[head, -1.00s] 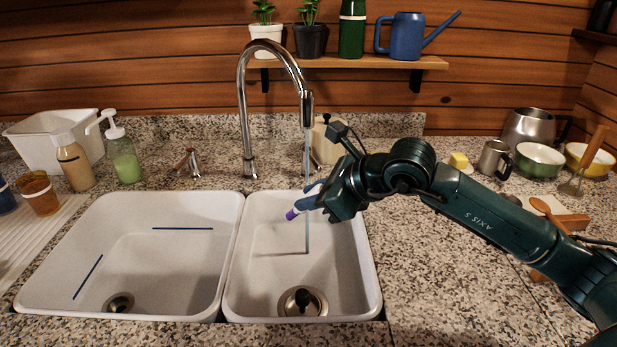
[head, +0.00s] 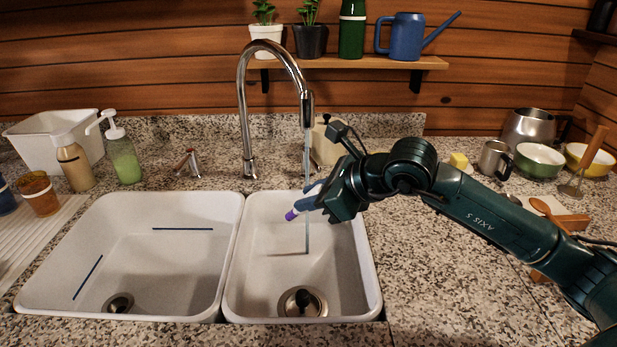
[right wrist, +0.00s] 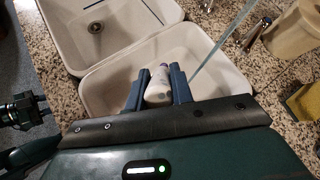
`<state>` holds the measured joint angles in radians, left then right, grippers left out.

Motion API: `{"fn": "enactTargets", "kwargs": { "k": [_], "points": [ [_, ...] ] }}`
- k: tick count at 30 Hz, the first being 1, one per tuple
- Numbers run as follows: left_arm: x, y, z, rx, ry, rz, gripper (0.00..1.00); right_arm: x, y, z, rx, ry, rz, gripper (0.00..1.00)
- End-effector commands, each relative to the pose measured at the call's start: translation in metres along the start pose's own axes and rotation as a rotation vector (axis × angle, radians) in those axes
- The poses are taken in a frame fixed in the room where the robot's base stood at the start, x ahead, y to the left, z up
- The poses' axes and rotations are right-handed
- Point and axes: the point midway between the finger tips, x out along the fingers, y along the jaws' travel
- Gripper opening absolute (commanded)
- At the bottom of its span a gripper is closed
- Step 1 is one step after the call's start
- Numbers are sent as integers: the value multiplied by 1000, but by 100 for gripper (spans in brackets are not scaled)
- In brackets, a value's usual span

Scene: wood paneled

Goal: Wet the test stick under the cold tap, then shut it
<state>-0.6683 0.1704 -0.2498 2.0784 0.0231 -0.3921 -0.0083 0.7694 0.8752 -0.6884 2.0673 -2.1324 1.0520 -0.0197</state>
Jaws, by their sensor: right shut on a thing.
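My right gripper (head: 311,199) is shut on the test stick, over the right basin. The stick is pale with a purple tip (head: 291,215) pointing down and left. In the right wrist view the stick (right wrist: 158,88) sits between both fingers. Water runs from the chrome spout (head: 307,108) in a thin stream (head: 307,235) into the basin. In the right wrist view the stream (right wrist: 218,46) falls beside the right finger, apart from the purple tip. One tap handle (head: 187,163) stands left of the spout. Another, right of it, is largely hidden behind my gripper.
The right basin (head: 345,290) has a dark drain (head: 303,302). The left basin (head: 90,225) is empty. A soap pump bottle (head: 123,158) and a beige bottle (head: 75,165) stand at the left. Mugs and bowls (head: 540,160) stand at the back right.

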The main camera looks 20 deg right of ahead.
Motion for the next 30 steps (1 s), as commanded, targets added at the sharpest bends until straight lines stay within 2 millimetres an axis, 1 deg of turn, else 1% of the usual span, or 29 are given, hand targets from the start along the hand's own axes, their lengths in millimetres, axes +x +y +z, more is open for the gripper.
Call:
{"fn": "enactTargets", "kwargs": {
  "k": [15,20,30],
  "points": [
    [-2,0,-4,1,0,-1,36,-38,29,22,-2,-2,0,1],
    [-2,0,-5,1,0,-1,36,-42,32,24,-1,0,-1,1],
    [-2,0,-5,1,1,-1,36,-42,32,24,0,0,-1,1]
  ]
}}
